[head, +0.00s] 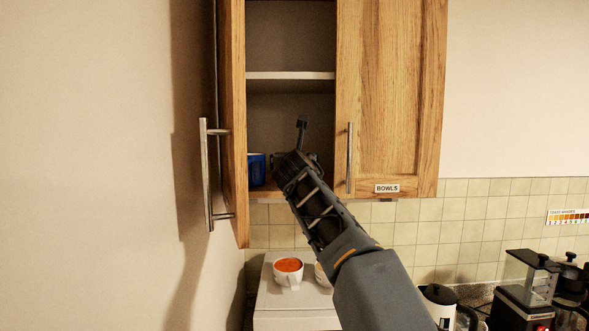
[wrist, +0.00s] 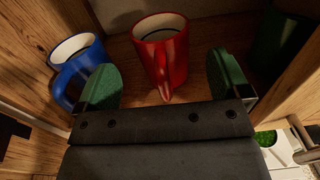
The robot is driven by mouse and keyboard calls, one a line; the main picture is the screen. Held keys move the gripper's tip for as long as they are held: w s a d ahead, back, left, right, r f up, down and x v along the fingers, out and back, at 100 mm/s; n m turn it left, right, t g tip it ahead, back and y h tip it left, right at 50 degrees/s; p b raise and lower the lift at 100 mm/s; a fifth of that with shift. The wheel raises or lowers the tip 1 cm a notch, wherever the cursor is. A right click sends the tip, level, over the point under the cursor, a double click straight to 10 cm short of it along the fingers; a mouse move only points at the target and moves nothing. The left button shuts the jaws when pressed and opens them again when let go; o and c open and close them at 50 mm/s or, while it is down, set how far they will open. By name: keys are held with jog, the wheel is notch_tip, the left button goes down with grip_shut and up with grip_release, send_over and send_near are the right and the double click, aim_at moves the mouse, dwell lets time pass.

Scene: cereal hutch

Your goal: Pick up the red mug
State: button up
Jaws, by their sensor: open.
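The red mug (wrist: 163,55) stands upright on the cabinet's bottom shelf in the wrist view. Its handle points toward my gripper. My gripper (wrist: 165,84) is open, with one green-padded finger to the left of the mug and the other to the right, both a little short of it. No contact with the mug shows. In the head view my gripper (head: 300,140) reaches into the open left side of the cabinet, and my arm hides the red mug.
A blue mug (wrist: 78,63) stands close beside my left finger; it also shows in the head view (head: 257,170). A dark green object (wrist: 283,45) is at the right. The open door (head: 232,120) and the shut BOWLS door (head: 390,100) flank the opening. A filled white cup (head: 288,272) stands below.

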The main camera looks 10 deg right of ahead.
jog(key=shift+p+x, duration=0.75)
jog(key=shift+x, duration=1.4)
jog(key=c, duration=1)
jog(key=shift+c, duration=0.8)
jog(key=shift+r, duration=0.1)
